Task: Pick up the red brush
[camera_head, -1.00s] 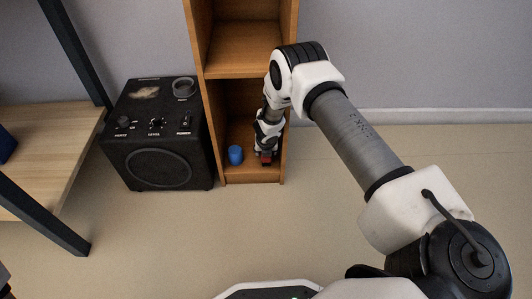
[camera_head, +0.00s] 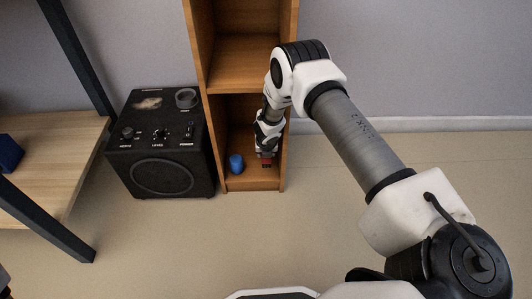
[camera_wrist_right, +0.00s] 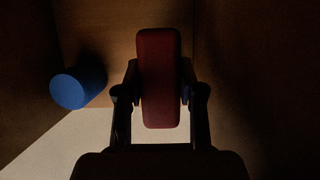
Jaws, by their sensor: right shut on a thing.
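The red brush (camera_wrist_right: 160,80) is a long rounded dark-red block in the right wrist view, between the two fingers of my right gripper (camera_wrist_right: 160,100). The fingers touch it on both sides and are shut on it. In the head view my right gripper (camera_head: 266,152) is inside the lowest compartment of the wooden shelf (camera_head: 253,184), and a small part of the red brush (camera_head: 266,163) shows below it. I cannot tell whether the brush still touches the shelf floor. My left gripper is in neither view.
A blue cylinder (camera_head: 236,164) stands in the same compartment, left of the brush; it also shows in the wrist view (camera_wrist_right: 78,86). A black speaker box (camera_head: 160,150) stands left of the shelf. A wooden table (camera_head: 60,135) with dark legs is farther left. Floor is clear in front.

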